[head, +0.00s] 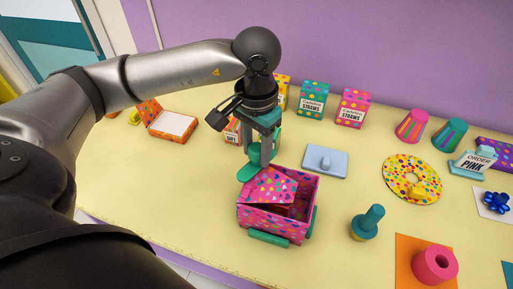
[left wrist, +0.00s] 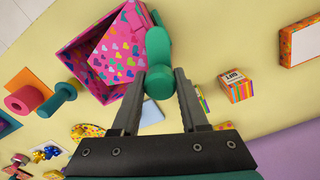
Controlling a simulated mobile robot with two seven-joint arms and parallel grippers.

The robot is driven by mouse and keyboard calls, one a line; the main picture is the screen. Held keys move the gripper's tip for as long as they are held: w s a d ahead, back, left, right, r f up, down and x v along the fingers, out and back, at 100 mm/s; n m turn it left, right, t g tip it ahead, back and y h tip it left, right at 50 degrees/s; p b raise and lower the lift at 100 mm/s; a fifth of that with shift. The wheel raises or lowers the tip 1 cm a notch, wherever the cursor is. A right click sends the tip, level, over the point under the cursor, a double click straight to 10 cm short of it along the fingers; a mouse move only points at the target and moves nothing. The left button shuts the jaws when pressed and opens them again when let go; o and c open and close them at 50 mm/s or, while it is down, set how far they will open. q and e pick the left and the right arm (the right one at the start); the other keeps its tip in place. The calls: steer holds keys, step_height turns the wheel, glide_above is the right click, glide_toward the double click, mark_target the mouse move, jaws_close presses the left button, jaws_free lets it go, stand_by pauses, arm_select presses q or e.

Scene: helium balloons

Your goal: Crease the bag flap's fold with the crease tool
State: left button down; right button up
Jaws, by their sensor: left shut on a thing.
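The pink heart-patterned bag (head: 272,226) stands open-topped on the table; it also shows in the left wrist view (left wrist: 84,66). Its flap (head: 270,187) slants over the left part of the opening, and the right part shows the dark inside. My left gripper (head: 262,158) is above the bag's back left edge, pointing down. It is shut on the green crease tool (head: 249,171), whose rounded end lies beside the flap. In the left wrist view the tool (left wrist: 157,48) sits between the fingertips, close to the flap (left wrist: 118,47); I cannot tell whether they touch. My right gripper is out of view.
Green bars (head: 268,238) flank the bag's base. A teal-handled stamp-like tool (head: 368,222) stands to its right, a pale blue plate (head: 325,162) behind. Straws boxes (head: 313,100) line the wall. An open orange box (head: 172,124) lies left. Table is clear at front left.

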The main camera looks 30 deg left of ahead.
arm_select(q)
steer(key=shift+f+b, duration=0.4)
steer(key=shift+r+p, duration=1.4)
steer(key=shift+r, duration=1.2)
